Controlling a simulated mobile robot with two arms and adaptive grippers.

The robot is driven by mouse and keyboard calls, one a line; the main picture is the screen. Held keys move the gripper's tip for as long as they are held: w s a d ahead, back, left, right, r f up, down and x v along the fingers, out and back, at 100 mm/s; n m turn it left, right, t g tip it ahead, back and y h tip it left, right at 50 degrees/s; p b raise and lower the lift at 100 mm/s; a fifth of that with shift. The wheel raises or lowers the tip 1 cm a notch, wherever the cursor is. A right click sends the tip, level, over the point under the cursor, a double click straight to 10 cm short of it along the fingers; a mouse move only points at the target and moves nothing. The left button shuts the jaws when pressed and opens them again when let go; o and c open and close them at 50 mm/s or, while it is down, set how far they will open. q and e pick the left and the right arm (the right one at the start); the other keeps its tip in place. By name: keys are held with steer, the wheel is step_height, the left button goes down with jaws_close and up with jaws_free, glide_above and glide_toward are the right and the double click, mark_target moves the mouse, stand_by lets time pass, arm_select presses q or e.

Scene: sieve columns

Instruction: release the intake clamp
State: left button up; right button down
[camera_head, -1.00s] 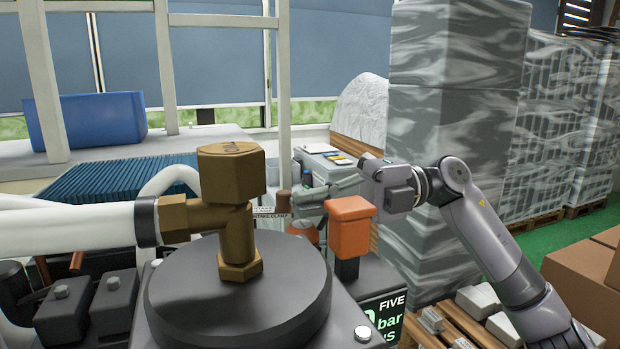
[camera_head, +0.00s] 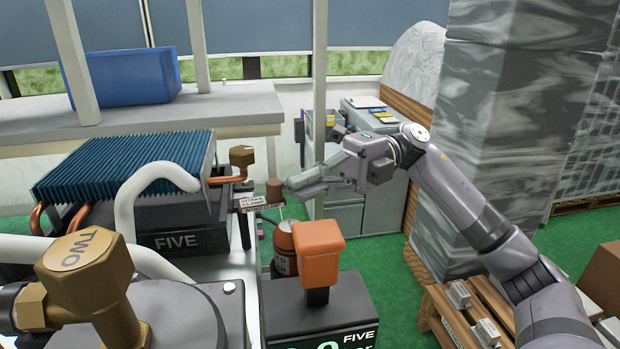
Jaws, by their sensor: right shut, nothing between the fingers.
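A white label reading "INTAKE CLAMP" (camera_head: 252,203) sits at the edge of the machine, right of the black unit marked FIVE (camera_head: 176,241). A small brown cylinder (camera_head: 274,190) stands right beside the label; I cannot tell whether it is the clamp's handle. My right gripper (camera_head: 290,188) comes in from the right with its fingers shut and empty, pointing left. Its tips are close to the brown cylinder in the picture; I cannot tell whether they touch it. My left gripper is not in view.
An orange block-shaped handle (camera_head: 318,252) stands in front, below my right gripper. A brass fitting marked TWO (camera_head: 90,272) fills the lower left. A white hose (camera_head: 128,205) curves beside the blue finned block (camera_head: 125,165). Wrapped stacks (camera_head: 500,150) stand at the right.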

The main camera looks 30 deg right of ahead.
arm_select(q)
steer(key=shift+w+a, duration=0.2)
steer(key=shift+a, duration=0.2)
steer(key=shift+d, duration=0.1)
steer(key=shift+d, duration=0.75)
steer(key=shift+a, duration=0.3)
